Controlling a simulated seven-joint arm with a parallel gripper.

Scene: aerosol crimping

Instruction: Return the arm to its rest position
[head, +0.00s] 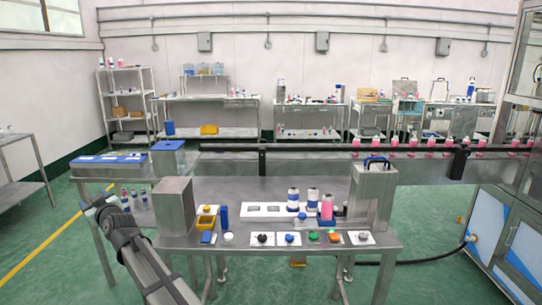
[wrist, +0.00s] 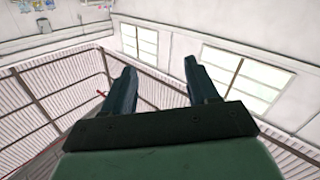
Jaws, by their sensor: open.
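My gripper (wrist: 160,80) is open in the wrist view, its two dark fingers apart with nothing between them. The end appears beside or in front of the table's left edge. How far it stands from the table is hard to tell. The fingers are too small to make out there.
A steel block (head: 173,208) stands on the table close right of my arm. Small bottles (head: 125,199) stand behind the arm's end. A crimping press (head: 372,195) stands at the table's right. A conveyor (head: 300,163) with pink cans runs behind. Open floor lies left.

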